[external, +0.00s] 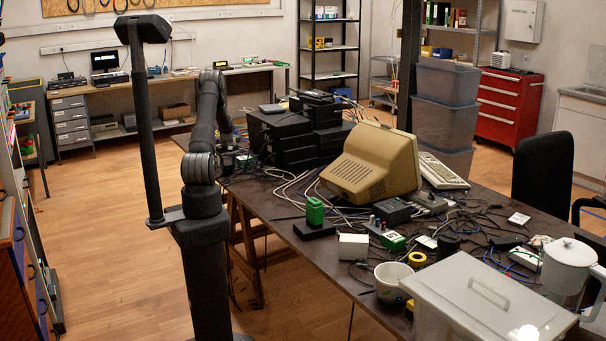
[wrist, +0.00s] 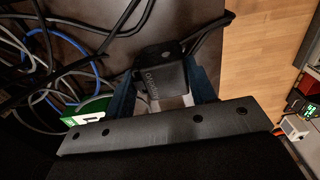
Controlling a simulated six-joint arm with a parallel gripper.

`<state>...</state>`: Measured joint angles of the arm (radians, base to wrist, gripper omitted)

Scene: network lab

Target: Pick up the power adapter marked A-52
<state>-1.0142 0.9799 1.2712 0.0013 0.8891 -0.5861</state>
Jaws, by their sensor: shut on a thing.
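In the wrist view a black power adapter (wrist: 172,80) with a cable at its far end sits between the two dark blue fingers of my gripper (wrist: 163,86). My gripper is shut on it. Small pale lettering shows on its face, but I cannot read A-52 there. A pale patch shows beside its lower part, partly hidden by my gripper. In the external view my arm reaches to the far left end of the dark table (external: 300,232), where my gripper and the adapter are too small and dark to make out clearly.
Tangled grey, black and blue cables (wrist: 50,60) lie left of the adapter, with a green-and-white box (wrist: 88,110) close by. The table edge and wooden floor (wrist: 255,60) are to the right. Stacked black devices (external: 290,140) and a beige monitor (external: 370,163) stand along the table.

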